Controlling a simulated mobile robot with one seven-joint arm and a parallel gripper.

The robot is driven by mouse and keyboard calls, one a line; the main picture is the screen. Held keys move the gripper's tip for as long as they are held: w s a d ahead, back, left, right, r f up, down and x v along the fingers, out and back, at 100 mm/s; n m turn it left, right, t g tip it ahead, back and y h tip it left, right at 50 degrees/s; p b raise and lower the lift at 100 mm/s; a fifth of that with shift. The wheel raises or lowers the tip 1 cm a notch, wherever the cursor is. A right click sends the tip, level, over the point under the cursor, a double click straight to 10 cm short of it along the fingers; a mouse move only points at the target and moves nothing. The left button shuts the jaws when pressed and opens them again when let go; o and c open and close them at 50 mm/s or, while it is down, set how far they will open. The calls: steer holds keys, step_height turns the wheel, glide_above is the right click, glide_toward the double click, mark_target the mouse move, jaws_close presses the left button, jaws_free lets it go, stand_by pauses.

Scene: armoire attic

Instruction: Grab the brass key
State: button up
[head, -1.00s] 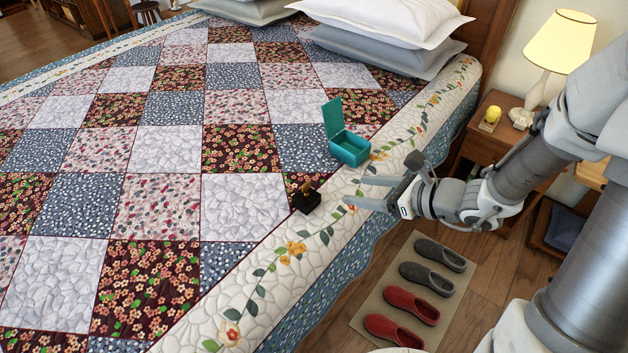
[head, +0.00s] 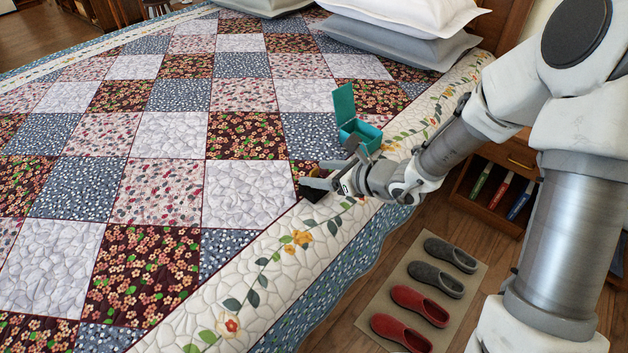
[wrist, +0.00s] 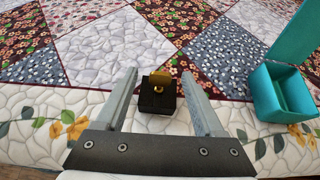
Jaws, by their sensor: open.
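The brass key (wrist: 160,78) stands up from a small black block (wrist: 157,97) on the quilt, seen between my fingers in the wrist view. In the head view the black block (head: 312,191) is mostly hidden behind my gripper, and the key is hard to make out. My gripper (wrist: 162,72) is open and empty, with one finger to each side of the block and key. In the head view my gripper (head: 320,173) is low over the bed's right border, its fingertips at the block.
An open teal box (head: 362,136) stands on the quilt just beyond my gripper; it is to the right in the wrist view (wrist: 284,95). Pillows (head: 400,45) lie at the bed's head. Slippers (head: 435,275) lie on a floor mat. The quilt left of the block is clear.

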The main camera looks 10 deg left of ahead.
steer(key=shift+x, duration=0.95)
steer(key=shift+c, duration=0.2)
jaws_close()
steer(key=shift+r, duration=0.1)
